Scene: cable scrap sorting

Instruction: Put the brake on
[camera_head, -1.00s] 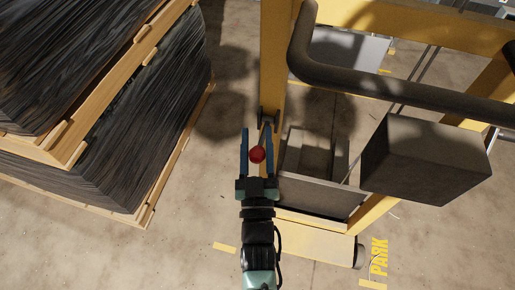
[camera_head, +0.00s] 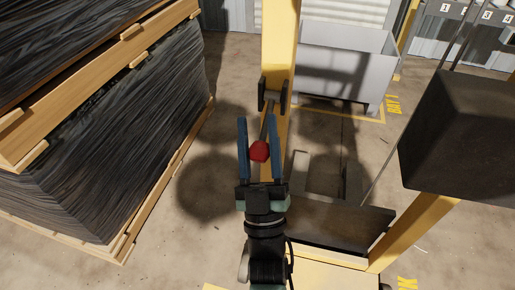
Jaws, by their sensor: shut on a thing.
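The brake lever shows as a red ball knob (camera_head: 259,151) on a thin grey rod (camera_head: 270,119). The rod runs up from the knob to a dark bracket (camera_head: 273,96) on a yellow upright post. My gripper (camera_head: 259,125) has its two blue fingers on either side of the knob, and it is shut on the knob. The fingers point away from me along the post. The finger faces against the knob are hard to make out. The foot of the post is partly hidden behind my gripper.
Stacked dark sheets on wooden pallets (camera_head: 125,250) stand close on the left. The yellow frame (camera_head: 279,40) rises by my gripper. A dark block (camera_head: 460,140) hangs at the right. A grey bin (camera_head: 345,85) stands behind. Bare floor (camera_head: 225,110) lies between pallets and post.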

